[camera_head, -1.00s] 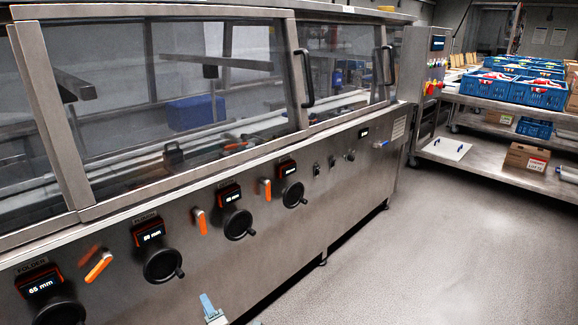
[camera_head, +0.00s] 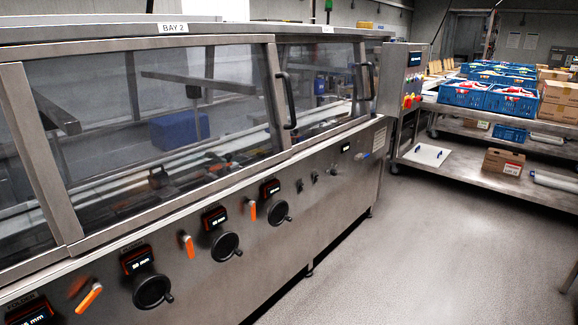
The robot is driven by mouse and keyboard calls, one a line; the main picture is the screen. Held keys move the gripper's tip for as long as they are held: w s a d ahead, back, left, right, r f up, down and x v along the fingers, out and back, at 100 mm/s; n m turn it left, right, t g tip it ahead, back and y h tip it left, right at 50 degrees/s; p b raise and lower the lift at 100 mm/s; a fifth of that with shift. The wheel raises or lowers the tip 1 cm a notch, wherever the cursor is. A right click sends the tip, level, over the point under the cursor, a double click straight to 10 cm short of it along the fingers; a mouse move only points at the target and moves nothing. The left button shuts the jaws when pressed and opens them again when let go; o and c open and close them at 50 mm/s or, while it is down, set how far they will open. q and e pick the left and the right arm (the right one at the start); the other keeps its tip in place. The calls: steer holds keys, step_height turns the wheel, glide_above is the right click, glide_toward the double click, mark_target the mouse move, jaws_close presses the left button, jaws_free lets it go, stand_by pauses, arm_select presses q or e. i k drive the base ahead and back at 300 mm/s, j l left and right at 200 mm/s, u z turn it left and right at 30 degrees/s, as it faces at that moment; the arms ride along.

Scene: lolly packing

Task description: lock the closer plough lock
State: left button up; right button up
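Orange lock levers sit along the front panel of the steel machine. The closest (camera_head: 89,298) is tilted diagonally, its top to the right. A second lever (camera_head: 188,247) stands nearly upright, and a third (camera_head: 252,209) farther along is upright. Black handwheels (camera_head: 153,291) sit beside them under small displays (camera_head: 136,260). The label at the nearest display reads like FOLDER; the other labels are too small to read, so I cannot tell which levers belong to the plough. Neither of my grippers is in view.
A glazed guard with black handles (camera_head: 287,100) covers the machine above the panel. A control box (camera_head: 408,82) stands at its far end. A steel shelf unit (camera_head: 470,178) with blue crates (camera_head: 510,100) and cartons (camera_head: 503,161) is at the right. The floor (camera_head: 400,260) between is clear.

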mark_target(96, 285)
steer(key=u, duration=1.35)
